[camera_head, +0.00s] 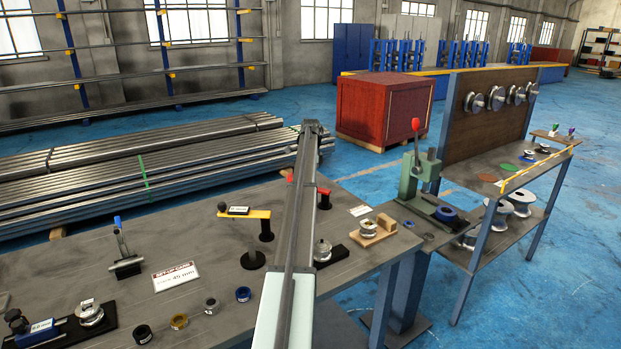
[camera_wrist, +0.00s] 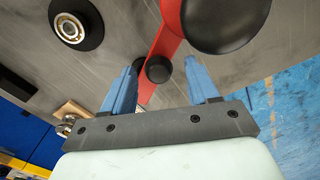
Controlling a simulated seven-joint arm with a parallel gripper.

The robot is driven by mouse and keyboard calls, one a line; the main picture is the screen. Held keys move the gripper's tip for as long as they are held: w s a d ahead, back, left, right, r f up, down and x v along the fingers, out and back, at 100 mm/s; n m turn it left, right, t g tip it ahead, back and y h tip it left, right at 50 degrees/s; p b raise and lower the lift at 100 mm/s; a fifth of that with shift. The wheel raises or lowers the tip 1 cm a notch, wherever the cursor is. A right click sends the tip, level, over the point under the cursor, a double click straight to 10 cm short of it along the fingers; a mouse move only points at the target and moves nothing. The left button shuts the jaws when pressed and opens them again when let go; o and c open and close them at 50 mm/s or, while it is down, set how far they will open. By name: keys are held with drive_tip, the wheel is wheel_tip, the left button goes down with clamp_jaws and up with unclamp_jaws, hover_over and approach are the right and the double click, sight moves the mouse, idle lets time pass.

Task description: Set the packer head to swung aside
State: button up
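The packer head is not labelled; a red swing arm is the likely part. In the head view its red end (camera_head: 323,190) sits on a black post, with a red tip left of my arm; my arm hides its middle. In the wrist view the red bar (camera_wrist: 165,45) runs between a large black round cap (camera_wrist: 212,20) and a small black knob (camera_wrist: 158,69). My gripper (camera_wrist: 161,88) is open, its blue fingers apart on either side of the knob, with gaps visible on both sides. The fingers cannot be made out in the head view.
A yellow swing arm (camera_head: 246,213) on a black post stands left of my arm. A silver ring part on a black plate (camera_head: 333,257), a wooden block (camera_head: 373,235) and a green press (camera_head: 420,180) are to the right. Several rings lie at the bench front.

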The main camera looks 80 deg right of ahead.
wheel_tip(320, 180, up, 14)
idle(0.8)
drive_tip(key=shift+f, duration=0.15)
idle(0.4)
